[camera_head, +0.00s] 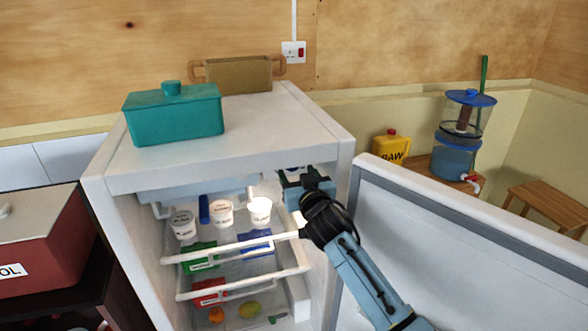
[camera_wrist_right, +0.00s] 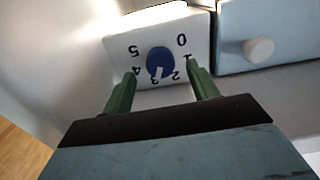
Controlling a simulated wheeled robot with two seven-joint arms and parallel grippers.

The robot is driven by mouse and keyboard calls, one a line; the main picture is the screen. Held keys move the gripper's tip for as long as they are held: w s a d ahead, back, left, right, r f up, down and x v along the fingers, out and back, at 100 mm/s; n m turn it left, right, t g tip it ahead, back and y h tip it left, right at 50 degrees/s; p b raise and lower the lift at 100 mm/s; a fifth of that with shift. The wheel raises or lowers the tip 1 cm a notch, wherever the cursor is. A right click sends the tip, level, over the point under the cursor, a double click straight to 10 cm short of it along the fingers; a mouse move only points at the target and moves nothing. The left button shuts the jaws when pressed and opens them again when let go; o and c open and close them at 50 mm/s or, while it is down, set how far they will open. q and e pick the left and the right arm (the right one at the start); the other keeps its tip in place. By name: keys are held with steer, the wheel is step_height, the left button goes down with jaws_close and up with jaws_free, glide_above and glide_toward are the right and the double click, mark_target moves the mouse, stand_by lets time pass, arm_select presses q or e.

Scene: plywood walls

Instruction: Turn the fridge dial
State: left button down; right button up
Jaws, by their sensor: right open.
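The fridge (camera_head: 240,145) stands open, its white door (camera_head: 450,240) swung out to the right. In the right wrist view the blue fridge dial (camera_wrist_right: 160,61) sits on a white panel with numbers from 0 to 5 around it, and its white mark points down near the 3. My right gripper (camera_head: 303,182) reaches into the upper right of the fridge. Its two green fingers (camera_wrist_right: 158,82) are open, one on either side below the dial, with nothing between them. I cannot tell whether they touch the panel. My left gripper is out of view.
White tubs (camera_head: 221,213) stand on the upper shelf, with wire rails (camera_head: 240,245) and packets below. A white knob (camera_wrist_right: 258,50) is right of the dial panel. A teal box (camera_head: 173,115) sits on top. The open door bounds my right arm's room.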

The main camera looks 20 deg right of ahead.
steer(key=shift+w, duration=1.7)
steer(key=c, duration=1)
